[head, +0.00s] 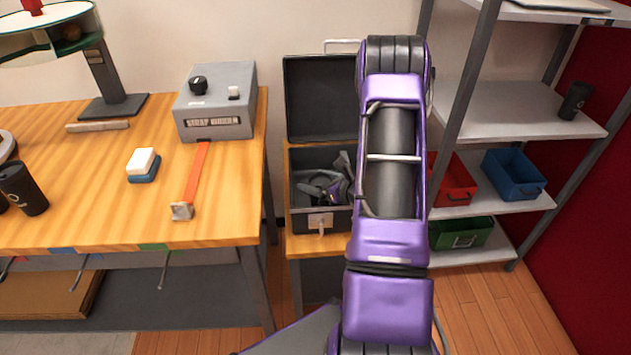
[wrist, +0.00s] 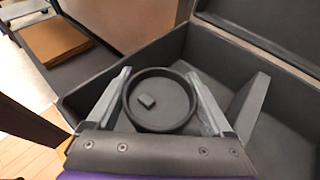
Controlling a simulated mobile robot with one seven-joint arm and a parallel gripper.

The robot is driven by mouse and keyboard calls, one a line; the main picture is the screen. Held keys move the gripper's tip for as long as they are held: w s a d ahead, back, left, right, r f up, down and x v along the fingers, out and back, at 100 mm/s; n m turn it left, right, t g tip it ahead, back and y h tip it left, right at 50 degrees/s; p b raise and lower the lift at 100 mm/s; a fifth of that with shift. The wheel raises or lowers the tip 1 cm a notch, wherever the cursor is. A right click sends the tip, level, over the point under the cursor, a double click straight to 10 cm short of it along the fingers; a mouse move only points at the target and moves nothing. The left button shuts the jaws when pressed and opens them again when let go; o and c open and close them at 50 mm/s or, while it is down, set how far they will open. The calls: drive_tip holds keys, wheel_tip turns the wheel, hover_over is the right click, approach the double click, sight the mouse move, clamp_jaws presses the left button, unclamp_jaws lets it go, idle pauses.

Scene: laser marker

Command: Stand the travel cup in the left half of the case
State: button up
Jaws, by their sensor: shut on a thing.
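My gripper (wrist: 159,76) is shut on a dark grey round travel cup (wrist: 175,108), with one finger on each side of it. The wrist view looks down on the cup's round top, which has a small raised tab. The cup is inside the open grey case (head: 320,217), to the left of the divider (wrist: 249,104), and looks upright. Whether its base touches the case floor is hidden. In the head view my arm covers the right part of the case.
The case's raised lid (head: 318,98) stands behind it. A workbench (head: 100,222) is at left with another dark cup (head: 24,188), a sponge-like block (head: 142,165) and a grey box (head: 216,105). Shelves with bins (head: 513,174) and a dark cup (head: 574,101) stand at right.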

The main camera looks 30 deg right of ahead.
drive_tip(key=o, duration=0.6)
drive_tip(key=shift+f, duration=0.15)
drive_tip(key=shift+r+p, duration=0.3)
drive_tip(key=shift+p, duration=0.05)
drive_tip(key=v, duration=1.2)
drive_tip(key=shift+f+p, duration=0.1)
drive_tip(key=shift+p, duration=0.2)
